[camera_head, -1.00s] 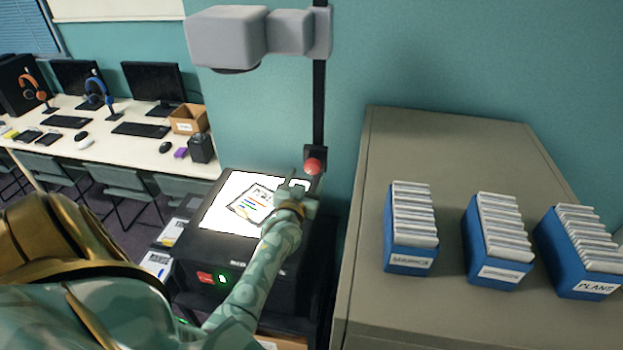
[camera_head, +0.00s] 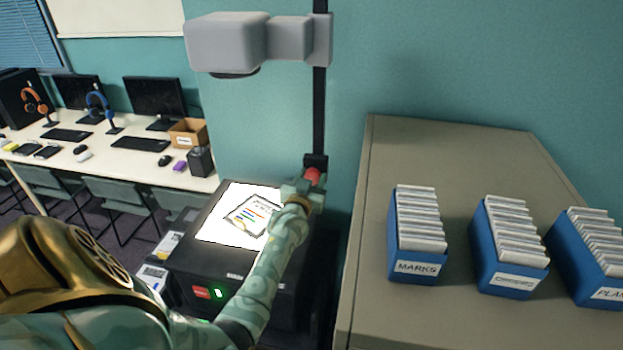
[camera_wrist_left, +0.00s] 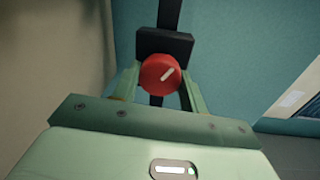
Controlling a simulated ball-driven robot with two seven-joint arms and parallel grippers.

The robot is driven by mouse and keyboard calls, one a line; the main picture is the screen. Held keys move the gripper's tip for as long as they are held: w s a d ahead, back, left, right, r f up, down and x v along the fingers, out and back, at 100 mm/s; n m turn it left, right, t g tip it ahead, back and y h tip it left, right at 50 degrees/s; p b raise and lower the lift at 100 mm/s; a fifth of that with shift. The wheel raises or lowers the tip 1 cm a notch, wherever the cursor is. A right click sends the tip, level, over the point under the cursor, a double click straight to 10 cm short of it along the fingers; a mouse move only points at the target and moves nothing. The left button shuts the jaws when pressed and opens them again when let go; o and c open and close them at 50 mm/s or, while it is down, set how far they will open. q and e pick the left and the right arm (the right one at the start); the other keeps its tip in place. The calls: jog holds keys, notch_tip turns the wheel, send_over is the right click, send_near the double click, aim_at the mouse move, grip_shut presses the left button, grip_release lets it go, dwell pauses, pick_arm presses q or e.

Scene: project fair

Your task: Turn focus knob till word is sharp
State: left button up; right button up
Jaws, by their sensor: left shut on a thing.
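The red focus knob (camera_head: 313,175) sits on a black carriage on the projector's upright post (camera_head: 319,95). My left gripper (camera_head: 309,183) is at the knob and partly covers it. In the left wrist view the knob (camera_wrist_left: 160,74) shows a white pointer line tilted up to the right, and the gripper's two fingers (camera_wrist_left: 159,88) are shut on its sides. The overhead projector (camera_head: 262,262) has a bright glass top with a sheet (camera_head: 250,215) of coloured lines on it. The grey projector head (camera_head: 225,42) is above. The projected word is not in view. My right gripper is not in view.
A grey cabinet (camera_head: 455,155) at the right carries blue boxes of cards, one labelled MARKS (camera_head: 416,267). A desk (camera_head: 120,160) with monitors, headphones and a small cardboard box (camera_head: 188,132) stands at the left. The wall is close behind the post.

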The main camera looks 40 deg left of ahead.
pick_arm(q)
jog(key=n+p, duration=0.1)
jog(key=n, duration=0.1)
jog(key=shift+r+n, duration=0.1)
jog(key=shift+n, duration=0.3)
jog(key=shift+n+p, duration=0.3)
jog(key=shift+n, duration=0.9)
jog(key=o, duration=1)
